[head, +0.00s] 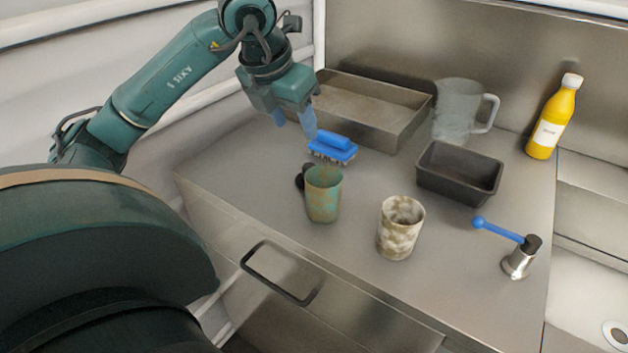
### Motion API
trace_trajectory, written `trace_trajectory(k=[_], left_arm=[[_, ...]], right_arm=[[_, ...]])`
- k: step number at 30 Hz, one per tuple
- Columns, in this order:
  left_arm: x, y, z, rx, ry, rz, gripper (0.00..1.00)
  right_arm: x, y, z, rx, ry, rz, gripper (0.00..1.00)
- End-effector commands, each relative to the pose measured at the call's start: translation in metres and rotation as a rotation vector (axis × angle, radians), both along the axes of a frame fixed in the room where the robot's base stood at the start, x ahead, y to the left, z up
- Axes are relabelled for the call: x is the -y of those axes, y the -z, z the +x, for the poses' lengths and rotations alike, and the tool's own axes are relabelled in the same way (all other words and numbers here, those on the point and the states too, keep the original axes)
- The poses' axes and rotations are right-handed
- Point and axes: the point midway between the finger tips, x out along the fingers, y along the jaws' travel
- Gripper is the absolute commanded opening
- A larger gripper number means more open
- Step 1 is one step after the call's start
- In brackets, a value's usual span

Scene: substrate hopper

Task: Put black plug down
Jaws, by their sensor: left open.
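A small black object (299,183), which looks like the black plug, lies on the steel counter (235,165) just behind and left of the green cup (323,200). The cup hides part of it. My left gripper (294,122) is open, with its two blue fingertips pointing down. It is above the counter, farther back than the black object and apart from it, and nothing shows between its fingers. My right gripper is not in the view.
A blue brush (333,144) lies close to the left fingertips, before a large metal tray (375,136). A mottled cup (399,232), dark loaf pan (455,180), clear jug (455,115), yellow bottle (549,130) and blue-handled metal tool (517,262) stand to the right.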

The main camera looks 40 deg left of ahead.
Motion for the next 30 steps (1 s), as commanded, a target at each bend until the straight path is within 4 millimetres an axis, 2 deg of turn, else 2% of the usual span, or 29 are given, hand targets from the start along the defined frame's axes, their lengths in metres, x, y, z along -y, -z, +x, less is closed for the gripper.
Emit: trace_trajectory(k=[5,13,20,30], left_arm=[[0.0,0.014,0.003,0.003,-0.029,-0.008,0.5],[-0.003,0.06,0.022,0.001,-0.027,-0.01,0.5],[-0.004,0.076,0.029,0.005,-0.026,-0.007,0.5],[-0.008,0.119,0.042,0.004,-0.026,-0.009,0.5]], right_arm=[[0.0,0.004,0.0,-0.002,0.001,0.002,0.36],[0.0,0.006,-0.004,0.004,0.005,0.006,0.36],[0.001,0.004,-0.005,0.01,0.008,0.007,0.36],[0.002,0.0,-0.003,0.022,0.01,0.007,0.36]])
